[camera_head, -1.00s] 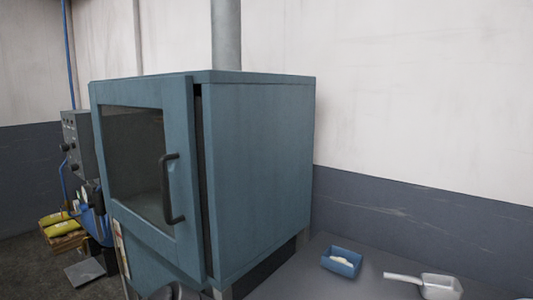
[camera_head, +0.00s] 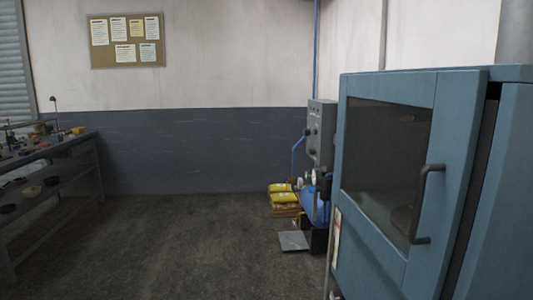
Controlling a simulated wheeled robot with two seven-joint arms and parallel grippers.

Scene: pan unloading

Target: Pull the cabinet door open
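The teal cabinet (camera_head: 496,215) stands at the right of the head view, cut off by the right edge. Its door (camera_head: 455,110) has a dark glass window (camera_head: 385,160) and looks closed or nearly so, with a dark gap along its right edge. A dark bar handle (camera_head: 425,205) stands upright on the right side of the door. Something brownish shows dimly behind the glass, too unclear to name. Neither of my grippers is in view, and nothing is seen touching the handle.
Bare dark floor (camera_head: 170,245) lies open left of the cabinet. A workbench (camera_head: 50,155) with small items stands at the far left. A grey control box (camera_head: 321,130), yellow bags (camera_head: 281,188) and a flat metal plate (camera_head: 293,240) are beside the cabinet's left side.

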